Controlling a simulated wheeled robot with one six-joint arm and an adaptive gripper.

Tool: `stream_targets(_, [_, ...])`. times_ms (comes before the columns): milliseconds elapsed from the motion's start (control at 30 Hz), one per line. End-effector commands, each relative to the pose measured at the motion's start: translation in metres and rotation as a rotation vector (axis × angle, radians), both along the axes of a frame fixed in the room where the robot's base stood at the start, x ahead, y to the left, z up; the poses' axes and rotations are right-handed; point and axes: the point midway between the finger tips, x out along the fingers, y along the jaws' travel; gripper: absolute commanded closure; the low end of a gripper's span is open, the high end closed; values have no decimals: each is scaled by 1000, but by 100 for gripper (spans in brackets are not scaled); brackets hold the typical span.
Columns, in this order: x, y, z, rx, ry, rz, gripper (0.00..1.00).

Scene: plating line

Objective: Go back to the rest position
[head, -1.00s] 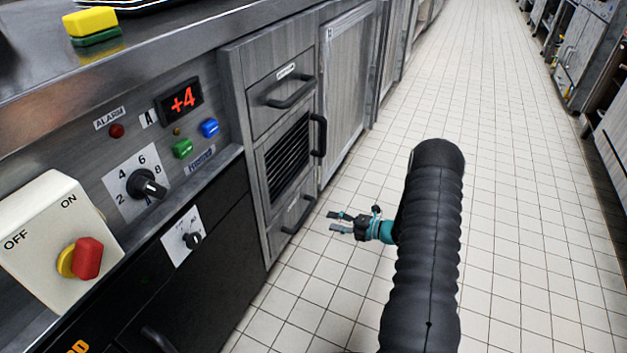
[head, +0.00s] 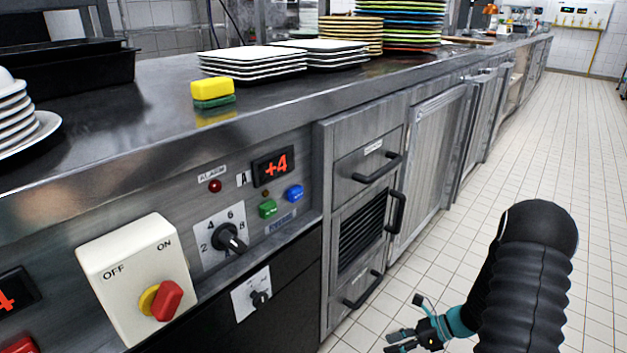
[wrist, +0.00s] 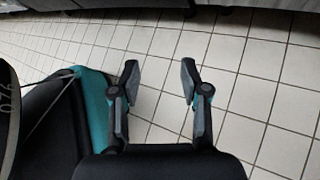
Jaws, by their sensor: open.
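My gripper (head: 397,342) is low at the bottom right of the head view, beside my black sleeved arm and in front of the lower drawers. Its fingers point left toward the counter front and touch nothing.
The steel counter (head: 300,110) runs along the left, with a control panel, a red and yellow switch (head: 160,300) and drawer handles (head: 377,168) jutting out. A sponge (head: 212,90) and stacked plates (head: 252,60) stand on top. The tiled floor (head: 540,130) at right is clear.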

Motion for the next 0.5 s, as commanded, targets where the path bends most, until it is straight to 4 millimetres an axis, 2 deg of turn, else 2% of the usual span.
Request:
stream_targets(33, [-8, 2, 18, -43, -64, 90, 55])
stream_targets(100, [-20, 4, 37, -99, -150, 220, 55])
stream_targets(500, [-78, 8, 138, -362, -547, 872, 55])
